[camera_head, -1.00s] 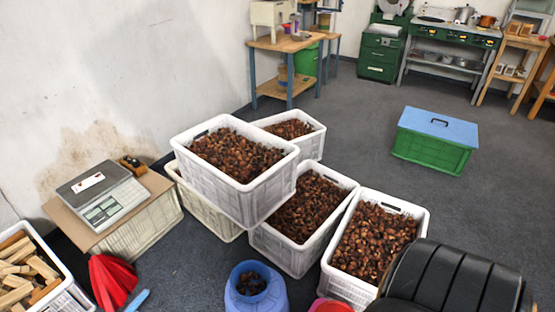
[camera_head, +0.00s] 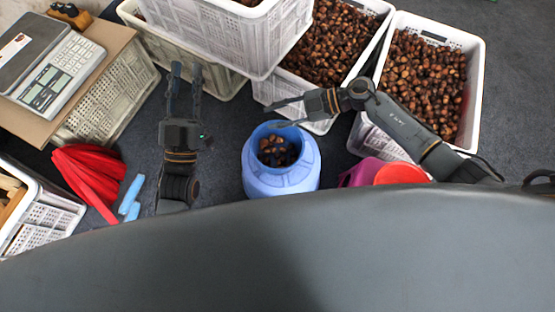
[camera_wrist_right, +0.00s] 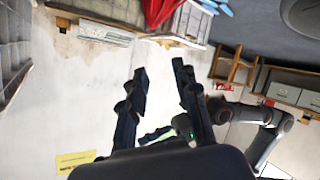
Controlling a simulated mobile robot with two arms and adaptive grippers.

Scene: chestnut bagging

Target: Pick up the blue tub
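The blue tub (camera_head: 283,183) stands upright on the floor at the middle of the head view, with some dark brown chestnuts (camera_head: 278,150) inside. My right gripper (camera_head: 273,115) reaches in from the right with its fingers apart, above the tub's far rim and pointing left. It holds nothing. In the right wrist view its two fingers (camera_wrist_right: 160,75) are spread with empty space between them. My left gripper (camera_head: 186,78) is left of the tub, fingers apart, pointing away from me, and empty. Whether the right gripper touches the tub cannot be told.
White crates of chestnuts (camera_head: 398,140) stand behind and right of the tub. A red and a magenta container (camera_head: 358,175) are close on its right. Red bags (camera_head: 85,172), light blue pieces (camera_head: 132,196) and a scale (camera_head: 50,75) are at left. Some grey floor is bare left of the tub.

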